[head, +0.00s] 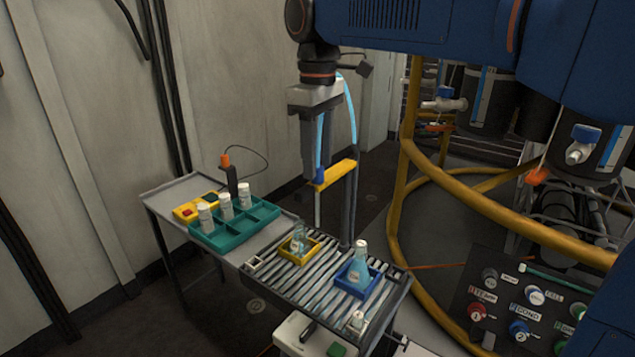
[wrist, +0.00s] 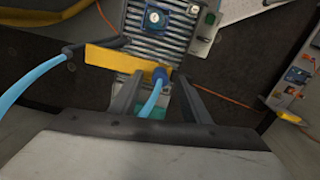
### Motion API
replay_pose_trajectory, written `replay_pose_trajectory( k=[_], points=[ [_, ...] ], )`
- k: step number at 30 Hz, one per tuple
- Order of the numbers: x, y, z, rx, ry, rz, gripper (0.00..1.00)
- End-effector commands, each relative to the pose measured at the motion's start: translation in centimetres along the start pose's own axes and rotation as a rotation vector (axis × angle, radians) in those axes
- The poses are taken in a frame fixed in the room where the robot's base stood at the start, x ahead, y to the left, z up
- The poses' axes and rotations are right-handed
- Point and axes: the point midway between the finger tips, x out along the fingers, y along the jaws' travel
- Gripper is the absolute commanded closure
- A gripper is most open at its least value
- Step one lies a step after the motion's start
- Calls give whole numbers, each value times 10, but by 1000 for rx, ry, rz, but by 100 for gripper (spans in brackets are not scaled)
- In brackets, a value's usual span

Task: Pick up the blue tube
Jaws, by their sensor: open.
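The light blue tube (head: 351,112) loops beside my gripper in the head view. Its other stretch runs down past the fingers to a dark blue clip (head: 318,184) at the end of a yellow bar (head: 338,171). In the wrist view the tube shows at the left (wrist: 36,82), and a short piece (wrist: 151,100) lies between the fingers. My gripper (wrist: 158,92) is open, pointing down, with one finger on each side of that piece. In the head view it (head: 318,165) hangs just above and behind the bar. I cannot tell whether a finger touches the tube.
A grey post (head: 347,208) carries the bar beside a roller table (head: 320,291). On it stand a blue tray (head: 352,291) with a flask (head: 359,262) and a yellow tray (head: 289,254). A teal rack (head: 245,232) is left. A yellow pipe frame (head: 394,210) stands close on the right.

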Motion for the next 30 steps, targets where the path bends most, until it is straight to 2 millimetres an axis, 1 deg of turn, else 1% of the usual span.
replay_pose_trajectory(
  k=[3, 10, 11, 12, 14, 15, 25, 28, 30],
  points=[
    [7, 0, 0, 0, 0, 0, 57],
    [8, 0, 0, 0, 1, 0, 57],
    [8, 0, 0, 0, 1, 0, 64],
    [8, 0, 0, 0, 1, 0, 74],
    [8, 0, 0, 0, 1, 0, 88],
    [8, 0, 0, 0, 1, 0, 98],
    [6, 0, 0, 0, 1, 0, 98],
    [0, 0, 0, 0, 1, 1, 98],
    [-8, 0, -1, 0, 2, 1, 98]
  ],
)
